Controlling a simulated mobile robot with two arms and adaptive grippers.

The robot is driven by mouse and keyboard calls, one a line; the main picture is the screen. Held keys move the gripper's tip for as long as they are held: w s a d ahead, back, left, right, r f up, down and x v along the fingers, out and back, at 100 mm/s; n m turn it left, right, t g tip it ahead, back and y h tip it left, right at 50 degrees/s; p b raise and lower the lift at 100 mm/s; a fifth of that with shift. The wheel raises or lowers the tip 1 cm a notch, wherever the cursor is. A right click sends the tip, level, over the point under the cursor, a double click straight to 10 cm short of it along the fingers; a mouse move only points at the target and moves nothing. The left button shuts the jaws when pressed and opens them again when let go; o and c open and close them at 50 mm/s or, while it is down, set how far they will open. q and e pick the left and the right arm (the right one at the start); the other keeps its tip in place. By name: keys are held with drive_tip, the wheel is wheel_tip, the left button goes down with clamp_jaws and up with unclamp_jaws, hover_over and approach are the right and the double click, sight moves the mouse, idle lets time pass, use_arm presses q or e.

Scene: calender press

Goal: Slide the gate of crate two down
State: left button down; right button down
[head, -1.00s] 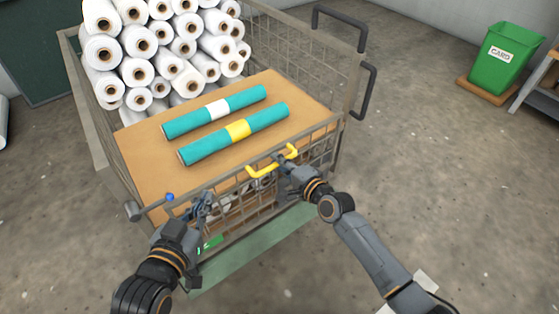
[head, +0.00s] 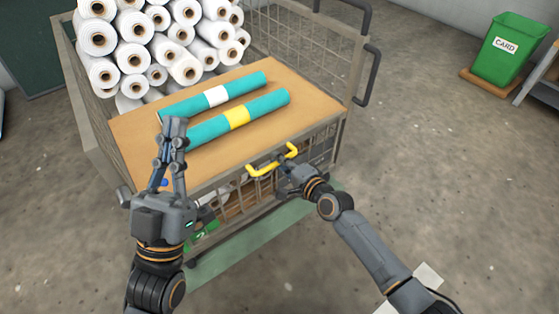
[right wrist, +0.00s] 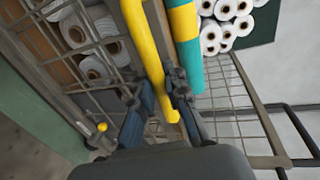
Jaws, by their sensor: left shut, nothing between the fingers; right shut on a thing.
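The wire crate (head: 112,178) stands ahead, with a mesh gate (head: 322,142) on its near side. A yellow handle (head: 257,171) is at the gate's top edge. My right gripper (head: 284,162) is shut on this handle; the right wrist view shows the yellow bar (right wrist: 143,40) running between the fingers. My left gripper (head: 173,132) is shut and empty, pointing up in front of the board's left part. A green number tag (head: 202,236) on the crate front is partly hidden by my left gripper.
Two teal rolls, one with a white band (head: 216,96) and one with a yellow band (head: 237,118), lie on a brown board (head: 310,100). White rolls (head: 184,68) are stacked behind. A green bin (head: 512,46) stands far right.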

drive_tip(key=shift+s+f, duration=0.1)
drive_tip(key=shift+f, duration=0.05)
drive_tip(key=c, duration=1.5)
unclamp_jaws()
drive_tip(key=shift+c, duration=0.2)
drive_tip(key=shift+o, duration=1)
drive_tip(key=v, duration=1.2)
